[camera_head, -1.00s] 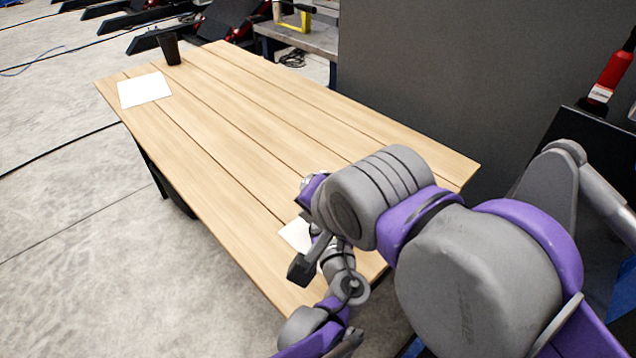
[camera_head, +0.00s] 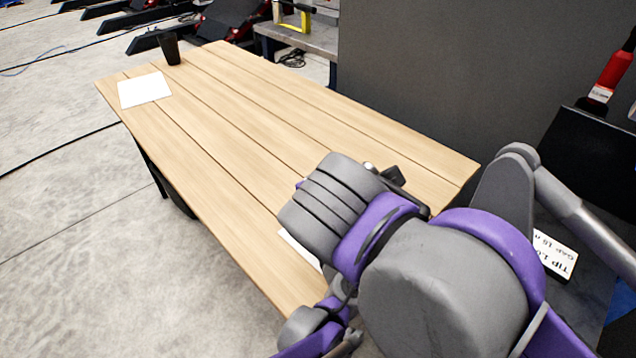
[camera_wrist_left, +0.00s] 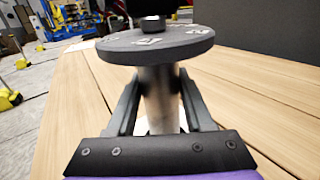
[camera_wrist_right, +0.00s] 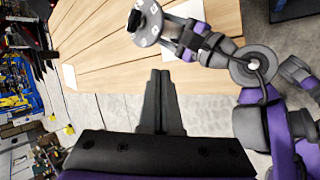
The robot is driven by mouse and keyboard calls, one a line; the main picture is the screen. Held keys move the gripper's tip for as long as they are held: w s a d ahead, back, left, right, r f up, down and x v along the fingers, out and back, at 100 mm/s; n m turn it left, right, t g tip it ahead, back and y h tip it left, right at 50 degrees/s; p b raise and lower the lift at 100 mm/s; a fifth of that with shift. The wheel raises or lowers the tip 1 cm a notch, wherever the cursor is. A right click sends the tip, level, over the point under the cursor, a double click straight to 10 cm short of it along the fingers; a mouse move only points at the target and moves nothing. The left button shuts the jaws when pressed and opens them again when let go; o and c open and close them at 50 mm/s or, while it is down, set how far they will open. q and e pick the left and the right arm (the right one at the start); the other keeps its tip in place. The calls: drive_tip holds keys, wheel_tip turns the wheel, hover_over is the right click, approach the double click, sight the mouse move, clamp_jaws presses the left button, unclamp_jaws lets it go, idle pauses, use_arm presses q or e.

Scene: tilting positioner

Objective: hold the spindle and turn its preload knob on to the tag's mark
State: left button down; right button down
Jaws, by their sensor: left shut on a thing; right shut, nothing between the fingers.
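The spindle shows in the left wrist view as a pale metal shaft (camera_wrist_left: 158,105) topped by a dark disc (camera_wrist_left: 155,44) with light marks. A dark knob (camera_wrist_left: 152,24) rises from the disc and is cut off by the top edge. My left gripper (camera_wrist_left: 158,82) is shut on the shaft below the disc. The spindle's marked disc (camera_wrist_right: 147,28) also shows in the right wrist view, held above the table. My right gripper (camera_wrist_right: 160,76) is shut, empty and apart from it. A white tag (camera_head: 555,256) with partly hidden print shows beside my right arm in the head view.
The wooden table (camera_head: 240,110) is mostly clear. A white sheet (camera_head: 145,90) and a black cup (camera_head: 170,50) are at its far left end. A second white sheet (camera_head: 298,246) is partly hidden by my right arm. A dark grey panel (camera_head: 430,70) stands behind the table.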

drive_tip(key=w+f+n, duration=0.2)
drive_tip(key=w+n, duration=0.1)
drive_tip(key=n, duration=0.1)
drive_tip(key=w+f+n, duration=0.2)
drive_tip(key=w+n, duration=0.2)
drive_tip(key=n, duration=0.1)
drive_tip(key=w+f+n+t+h, duration=0.1)
drive_tip(key=w+n, duration=0.2)
drive_tip(key=n, duration=0.1)
drive_tip(key=shift+w+f+n, duration=0.25)
drive_tip(key=shift+f+n, duration=0.05)
drive_tip(key=shift+f, duration=0.1)
drive_tip(key=shift+w, duration=0.6)
